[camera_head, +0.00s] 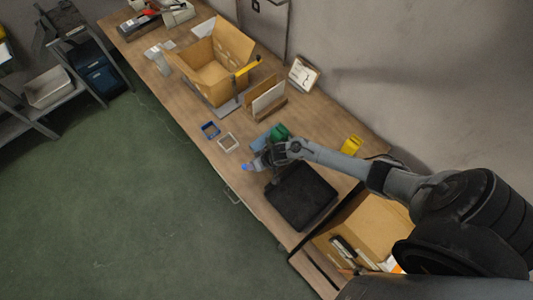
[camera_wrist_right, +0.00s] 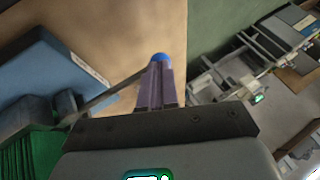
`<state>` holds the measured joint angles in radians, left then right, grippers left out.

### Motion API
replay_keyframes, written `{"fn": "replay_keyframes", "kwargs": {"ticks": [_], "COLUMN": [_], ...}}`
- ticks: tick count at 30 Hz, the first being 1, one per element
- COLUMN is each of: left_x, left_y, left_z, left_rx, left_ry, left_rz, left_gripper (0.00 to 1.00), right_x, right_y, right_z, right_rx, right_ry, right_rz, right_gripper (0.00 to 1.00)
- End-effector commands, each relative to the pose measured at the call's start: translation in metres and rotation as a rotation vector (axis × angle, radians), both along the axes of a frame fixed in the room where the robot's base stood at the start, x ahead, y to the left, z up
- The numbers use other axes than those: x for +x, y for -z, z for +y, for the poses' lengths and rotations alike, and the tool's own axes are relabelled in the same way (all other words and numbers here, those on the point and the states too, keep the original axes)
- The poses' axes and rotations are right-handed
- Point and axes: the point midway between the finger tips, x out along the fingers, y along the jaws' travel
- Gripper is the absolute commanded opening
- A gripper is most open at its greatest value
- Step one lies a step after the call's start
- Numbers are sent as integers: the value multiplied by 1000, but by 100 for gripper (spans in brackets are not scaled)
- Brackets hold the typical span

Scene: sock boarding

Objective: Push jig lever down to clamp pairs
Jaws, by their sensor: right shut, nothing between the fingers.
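My right gripper (camera_head: 250,166) is shut and empty over the front edge of the workbench. Its closed fingers also show in the right wrist view (camera_wrist_right: 157,82). A thin dark bar (camera_wrist_right: 100,102), which looks like the jig lever, slants up to the fingertips. A rounded blue tip (camera_wrist_right: 160,57) shows there; I cannot tell whether it is the lever's knob or part of the fingers. A blue block (camera_wrist_right: 45,80), possibly the jig, lies left of the fingers, with green ribbed material (camera_wrist_right: 30,155) below it. In the head view my gripper partly covers this blue and green group (camera_head: 279,132). No sock pairs are clearly visible.
A black flat case (camera_head: 302,196) lies right of my gripper. An open cardboard box (camera_head: 210,75), a yellow-handled lever (camera_head: 247,67) and an upright card holder (camera_head: 267,100) stand farther back.

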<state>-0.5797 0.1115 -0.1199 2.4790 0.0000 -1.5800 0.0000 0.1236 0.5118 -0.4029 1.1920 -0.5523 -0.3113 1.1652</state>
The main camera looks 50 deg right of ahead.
Motion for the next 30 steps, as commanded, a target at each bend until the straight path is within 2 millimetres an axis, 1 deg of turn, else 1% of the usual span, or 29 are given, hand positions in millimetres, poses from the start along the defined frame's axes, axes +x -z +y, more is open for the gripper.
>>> {"fn": "replay_keyframes", "kwargs": {"ticks": [1, 5, 6, 7, 12, 18, 24, 30], "left_x": [0, 0, 0, 0, 0, 0, -1, 0], "left_y": [-15, -36, -31, -31, -30, -31, -31, -31], "left_z": [0, 0, 0, 0, 2, 3, 3, 2], "left_rx": [0, 2, 1, 2, 10, 15, 14, 8], "left_ry": [0, 2, 2, 2, 6, 9, 9, 5], "left_rz": [0, 0, -3, -6, 1, 1, 0, 0], "left_gripper": [43, 43, 43, 43, 43, 43, 43, 43], "right_x": [-2, -6, -10, -14, -28, -43, -51, -54], "right_y": [-14, -31, -31, -34, -61, -87, -102, -106], "right_z": [-1, -3, -5, -7, -15, -23, -28, -29], "right_rx": [0, 1, 1, 1, 0, 0, 1, 2], "right_ry": [-1, -6, -8, -9, -9, -9, -8, -8], "right_rz": [-1, -4, -6, -6, -8, -9, -9, -8], "right_gripper": [0, 0, 0, 0, 0, 0, 0, 0]}}
